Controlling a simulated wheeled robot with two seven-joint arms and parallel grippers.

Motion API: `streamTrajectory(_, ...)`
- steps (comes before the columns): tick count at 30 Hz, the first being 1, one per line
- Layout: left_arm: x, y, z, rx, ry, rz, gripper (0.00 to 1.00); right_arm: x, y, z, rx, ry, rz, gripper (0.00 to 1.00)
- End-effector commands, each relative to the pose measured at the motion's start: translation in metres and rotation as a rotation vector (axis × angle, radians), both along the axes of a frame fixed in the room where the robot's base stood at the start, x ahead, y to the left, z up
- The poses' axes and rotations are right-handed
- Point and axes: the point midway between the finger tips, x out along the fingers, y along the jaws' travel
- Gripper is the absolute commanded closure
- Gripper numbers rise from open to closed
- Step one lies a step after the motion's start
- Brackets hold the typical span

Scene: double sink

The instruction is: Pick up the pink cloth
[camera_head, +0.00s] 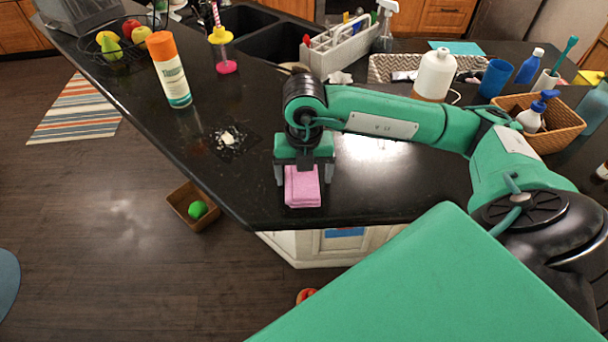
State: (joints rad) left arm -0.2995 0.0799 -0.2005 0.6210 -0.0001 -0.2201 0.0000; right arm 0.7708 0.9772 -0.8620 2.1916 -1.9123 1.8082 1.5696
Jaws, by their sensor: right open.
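The pink cloth (302,188) lies folded on the black countertop close to its front edge. My right gripper (304,176) points down over the cloth, its two fingers open on the left and right sides of it. The gripper body hides the far part of the cloth. I cannot tell whether the fingers touch it. My left gripper is not in view.
A spray can with an orange cap (169,70) and a dark patch with white bits (229,138) are on the counter at left. The double sink (272,42), a grey caddy (340,50), a white bottle (434,75) and a wicker basket (562,130) stand farther back and right.

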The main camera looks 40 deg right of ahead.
Motion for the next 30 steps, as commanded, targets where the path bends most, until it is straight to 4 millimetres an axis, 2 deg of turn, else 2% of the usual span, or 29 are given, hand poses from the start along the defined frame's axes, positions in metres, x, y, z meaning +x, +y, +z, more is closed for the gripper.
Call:
streamTrajectory(3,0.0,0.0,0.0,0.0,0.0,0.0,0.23,0.0,0.0,0.0,0.0,0.0,0.0,0.15)
streamTrajectory(4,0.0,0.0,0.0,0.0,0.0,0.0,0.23,0.0,0.0,0.0,0.0,0.0,0.0,0.19)
streamTrajectory(11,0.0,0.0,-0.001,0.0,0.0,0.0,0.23,0.0,0.0,0.0,0.0,0.0,0.0,0.63)
streamTrajectory(23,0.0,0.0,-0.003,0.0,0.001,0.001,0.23,0.001,0.0,0.005,0.001,-0.002,-0.001,0.64)
streamTrajectory(26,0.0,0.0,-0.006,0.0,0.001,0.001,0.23,0.001,0.0,0.014,0.002,-0.003,-0.001,0.64)
streamTrajectory(30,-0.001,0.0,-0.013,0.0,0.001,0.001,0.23,0.002,0.0,0.038,0.002,-0.007,0.0,0.64)
